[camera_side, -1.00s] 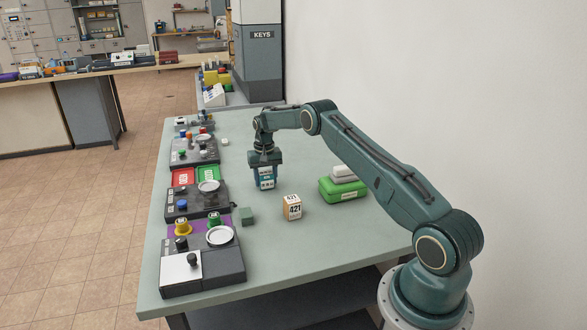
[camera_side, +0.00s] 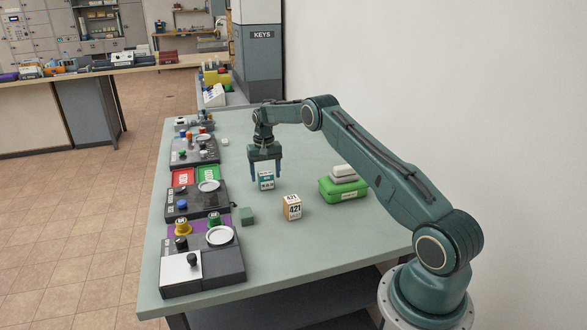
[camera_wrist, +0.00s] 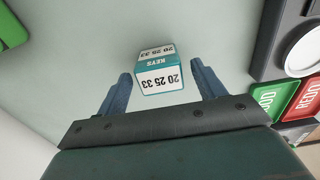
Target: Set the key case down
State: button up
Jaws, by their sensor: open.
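The key case is a small teal and white box (camera_side: 266,181) marked "KEYS" and "20 25 33" in the wrist view (camera_wrist: 158,72). It appears to stand on the grey-green table (camera_side: 270,250). My gripper (camera_side: 265,172) is just above and around it, fingers pointing down. In the wrist view my gripper (camera_wrist: 160,82) is open, with a gap between each finger and the case. The case's underside is hidden.
An orange and white box marked "421" (camera_side: 292,207) stands nearer the camera. A green case with a pale block on top (camera_side: 343,189) sits to the right.

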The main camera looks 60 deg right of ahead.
aim_at(265, 173)
notch_tip(265, 173, up, 10)
dwell(0.5)
dwell(0.5)
jog(key=s+a+r+n+t, duration=0.1)
jog(key=s+a+r+n, duration=0.15)
jog(key=a+r, duration=1.05)
jog(key=s+a+r+n+t, duration=0.2)
jog(key=s+a+r, duration=0.6)
jog(key=s+r, duration=0.15)
jog(key=s+a+r+n+t, duration=0.1)
jog(key=s+a, duration=0.3)
jog(key=s, duration=0.3)
jog(key=s+a+n, duration=0.1)
jog(key=s+a, duration=0.4)
jog(key=s, duration=0.2)
jog(key=s+a+f+n+t, duration=0.1)
jog(key=s+f, duration=0.4)
jog(key=s, duration=0.7)
jog(key=shift+a+f+n+t, duration=0.35)
jog(key=shift+a+n, duration=0.4)
jog(key=shift+a, duration=0.35)
